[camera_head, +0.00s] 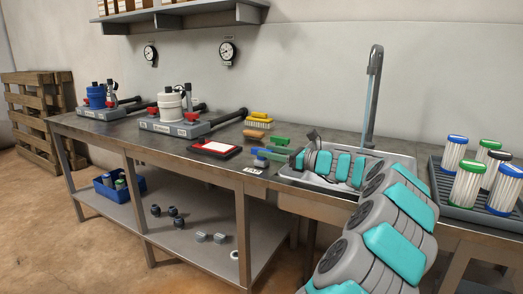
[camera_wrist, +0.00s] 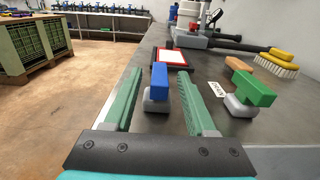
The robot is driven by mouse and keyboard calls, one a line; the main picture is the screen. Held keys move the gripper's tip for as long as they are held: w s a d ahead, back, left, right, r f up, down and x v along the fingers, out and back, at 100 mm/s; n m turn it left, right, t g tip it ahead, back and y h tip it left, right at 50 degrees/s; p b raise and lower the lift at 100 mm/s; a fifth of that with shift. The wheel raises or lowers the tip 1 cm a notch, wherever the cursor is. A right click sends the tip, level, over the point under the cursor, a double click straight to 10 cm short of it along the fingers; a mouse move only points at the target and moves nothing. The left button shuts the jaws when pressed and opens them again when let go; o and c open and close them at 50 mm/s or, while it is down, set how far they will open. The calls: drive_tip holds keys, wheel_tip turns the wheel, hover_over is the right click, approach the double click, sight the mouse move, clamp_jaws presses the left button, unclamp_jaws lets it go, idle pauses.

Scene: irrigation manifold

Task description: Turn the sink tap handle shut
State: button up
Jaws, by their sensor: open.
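The sink tap is a tall grey gooseneck (camera_head: 374,75) behind the metal sink (camera_head: 408,160); a pale blue stream of water (camera_head: 368,112) falls from its spout. A blue lever handle (camera_wrist: 159,82) on a grey base stands on the counter left of the sink. A green lever handle (camera_wrist: 252,88) on its own grey base stands to its right, by a label reading DRAIN (camera_wrist: 217,89). My gripper (camera_wrist: 161,76) is open, its two green fingers either side of the blue handle, with visible gaps and apparently no contact. My arm hides part of the sink.
A red-framed white pad (camera_head: 216,147) lies left of the handles. A yellow brush (camera_head: 259,120) and orange-brown block (camera_head: 254,134) lie behind them. Manifolds (camera_head: 170,108) stand further left. A tray (camera_head: 457,193) of filter cartridges is right of the sink.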

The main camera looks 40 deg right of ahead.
drive_tip(key=shift+x, duration=1.45)
drive_tip(key=shift+c, duration=0.2)
clamp_jaws()
